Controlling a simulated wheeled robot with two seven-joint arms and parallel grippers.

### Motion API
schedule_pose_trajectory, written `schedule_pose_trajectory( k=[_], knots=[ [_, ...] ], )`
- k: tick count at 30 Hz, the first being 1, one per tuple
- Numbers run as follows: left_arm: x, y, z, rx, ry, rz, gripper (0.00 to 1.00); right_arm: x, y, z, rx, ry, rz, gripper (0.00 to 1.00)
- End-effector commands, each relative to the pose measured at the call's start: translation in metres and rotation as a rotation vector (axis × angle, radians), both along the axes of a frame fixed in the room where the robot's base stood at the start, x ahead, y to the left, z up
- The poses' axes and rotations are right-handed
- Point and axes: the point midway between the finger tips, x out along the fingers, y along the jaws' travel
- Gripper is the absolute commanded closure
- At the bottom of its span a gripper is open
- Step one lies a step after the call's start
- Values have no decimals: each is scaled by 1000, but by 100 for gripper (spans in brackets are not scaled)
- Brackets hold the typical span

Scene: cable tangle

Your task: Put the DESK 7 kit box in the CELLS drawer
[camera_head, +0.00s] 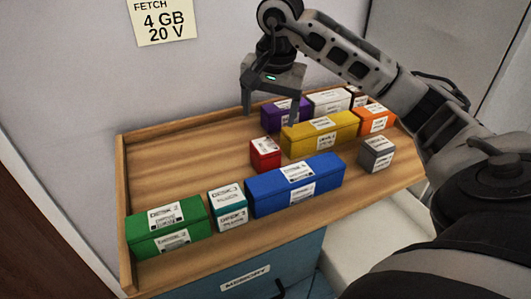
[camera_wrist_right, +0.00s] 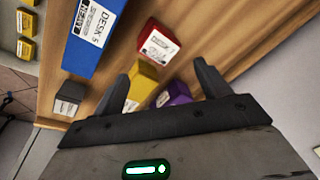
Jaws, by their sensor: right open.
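Several labelled kit boxes stand on the wooden desk top (camera_head: 185,165). The blue box (camera_head: 295,187) reads DESK 5 in the right wrist view (camera_wrist_right: 92,30). The others include green (camera_head: 168,227), teal (camera_head: 228,209), red (camera_head: 265,154), yellow (camera_head: 320,134), purple (camera_head: 277,114), white (camera_head: 330,101), orange (camera_head: 375,119) and grey (camera_head: 376,154). My right gripper (camera_head: 270,103) is open and empty, above the back of the top near the purple box. The CELLS drawer is not identifiable. My left gripper is out of view.
A blue drawer front labelled MEMORY (camera_head: 245,283) is below the top. A wall note (camera_head: 160,18) reads FETCH 4 GB 20 V. A raised wooden rim (camera_head: 122,215) edges the top. The back left of the top is clear. Small yellow items (camera_wrist_right: 26,49) lie at the right wrist view's left edge.

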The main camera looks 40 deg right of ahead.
Motion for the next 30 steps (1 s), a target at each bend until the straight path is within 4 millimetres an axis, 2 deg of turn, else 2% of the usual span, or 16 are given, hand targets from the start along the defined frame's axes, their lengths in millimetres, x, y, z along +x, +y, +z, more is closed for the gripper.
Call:
schedule_pose_trajectory(
  k=[3,18,24,30],
  knots=[
    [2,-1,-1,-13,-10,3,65,-4,1,2,56,-53,-348,25],
    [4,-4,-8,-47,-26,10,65,-24,9,16,436,-254,-1810,25],
    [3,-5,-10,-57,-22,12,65,-30,12,20,581,-289,-2205,25],
    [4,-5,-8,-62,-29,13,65,-30,12,16,632,-296,-2345,25]
  ],
)
